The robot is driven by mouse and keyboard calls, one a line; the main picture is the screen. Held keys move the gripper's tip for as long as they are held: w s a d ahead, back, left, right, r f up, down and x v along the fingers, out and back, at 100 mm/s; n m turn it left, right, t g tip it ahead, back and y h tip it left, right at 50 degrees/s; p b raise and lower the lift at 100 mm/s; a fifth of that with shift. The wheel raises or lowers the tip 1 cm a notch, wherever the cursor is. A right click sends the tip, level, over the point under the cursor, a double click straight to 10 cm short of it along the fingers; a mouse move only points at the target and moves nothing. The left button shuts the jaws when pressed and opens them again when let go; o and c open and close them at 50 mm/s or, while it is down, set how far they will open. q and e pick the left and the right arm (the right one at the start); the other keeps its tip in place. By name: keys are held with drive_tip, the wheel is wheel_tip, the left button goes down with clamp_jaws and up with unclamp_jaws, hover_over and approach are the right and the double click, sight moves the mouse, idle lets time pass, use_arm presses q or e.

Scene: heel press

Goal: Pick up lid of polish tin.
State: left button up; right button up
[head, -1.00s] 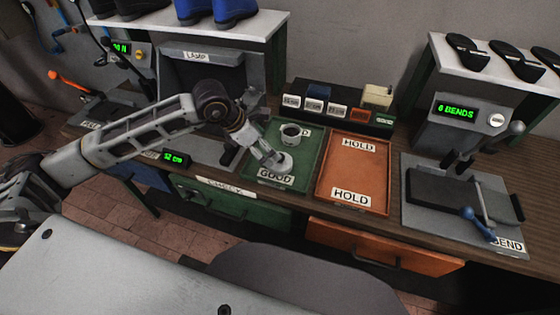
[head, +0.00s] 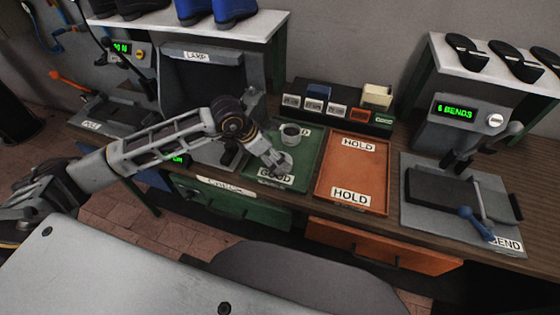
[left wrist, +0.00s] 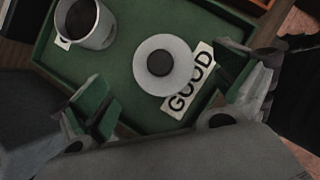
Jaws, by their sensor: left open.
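The polish tin's lid, a pale grey disc with a dark round knob, lies on the green tray by the GOOD label; the lid (left wrist: 148,82) shows whole in the left wrist view. In the head view the lid (head: 285,166) is partly covered by my gripper. The open tin (head: 290,134), a grey cup with a dark inside, stands behind it on the tray; the tin (left wrist: 92,22) is at upper left in the left wrist view. My left gripper (head: 276,162) is open above the lid, its green-padded fingers (left wrist: 165,100) apart on either side. My right gripper is out of view.
The green tray (head: 312,155) has a raised rim. An orange HOLD tray (head: 353,170) lies to its right, empty. A dark rack (head: 335,112) with small boxes stands behind. The BEND press (head: 460,195) is farther right.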

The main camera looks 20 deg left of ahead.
use_arm(q)
drive_tip(key=shift+w+d+f, duration=0.2)
drive_tip(key=shift+d+f, duration=0.1)
drive_tip(key=shift+f, duration=0.25)
drive_tip(key=shift+p+x, duration=0.45)
drive_tip(key=shift+x, duration=1.3)
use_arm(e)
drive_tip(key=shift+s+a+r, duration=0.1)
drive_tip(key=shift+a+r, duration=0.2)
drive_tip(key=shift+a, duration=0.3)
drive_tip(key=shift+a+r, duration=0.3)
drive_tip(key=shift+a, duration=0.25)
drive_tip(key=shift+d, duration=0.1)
use_arm(q)
drive_tip(key=shift+c, duration=0.6)
drive_tip(key=c, duration=0.7)
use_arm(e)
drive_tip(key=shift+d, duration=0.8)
